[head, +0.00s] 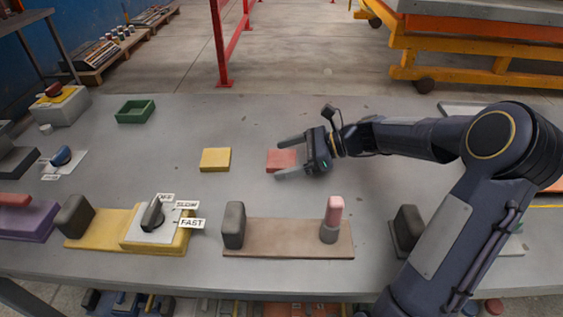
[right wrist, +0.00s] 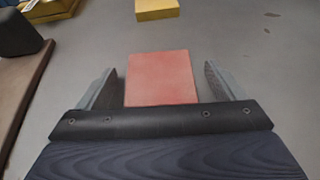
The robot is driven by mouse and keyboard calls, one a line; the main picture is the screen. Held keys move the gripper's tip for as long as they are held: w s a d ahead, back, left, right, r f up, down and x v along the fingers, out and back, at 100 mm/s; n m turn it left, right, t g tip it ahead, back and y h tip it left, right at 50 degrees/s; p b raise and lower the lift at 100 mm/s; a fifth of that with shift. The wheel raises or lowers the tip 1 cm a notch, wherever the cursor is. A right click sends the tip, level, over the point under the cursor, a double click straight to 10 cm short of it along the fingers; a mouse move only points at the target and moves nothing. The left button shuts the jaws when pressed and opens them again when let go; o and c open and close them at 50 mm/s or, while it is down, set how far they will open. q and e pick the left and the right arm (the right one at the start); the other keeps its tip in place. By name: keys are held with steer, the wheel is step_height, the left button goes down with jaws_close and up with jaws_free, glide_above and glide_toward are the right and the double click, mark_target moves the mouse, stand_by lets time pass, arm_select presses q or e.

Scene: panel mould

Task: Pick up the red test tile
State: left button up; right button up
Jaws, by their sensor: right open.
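The red test tile (head: 281,159) lies flat on the grey table in the head view. My right gripper (head: 278,159) is open around it, with one finger on each side. In the right wrist view the red tile (right wrist: 161,78) sits between the two open fingers of my right gripper (right wrist: 163,85), with a gap on both sides. The tile's near edge is hidden behind the gripper body there. Whether the fingers are level with the tile or above it is hard to tell. My left gripper is not in view.
A yellow tile (head: 215,159) lies left of the red one. A green tray (head: 135,111) stands further back left. Nearer the front are a brown board (head: 285,250) with a pink-topped peg and a yellow board (head: 95,229) with a dial. The table around the red tile is clear.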

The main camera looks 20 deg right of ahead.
steer(key=c, duration=1.1)
steer(key=shift+r, duration=0.1)
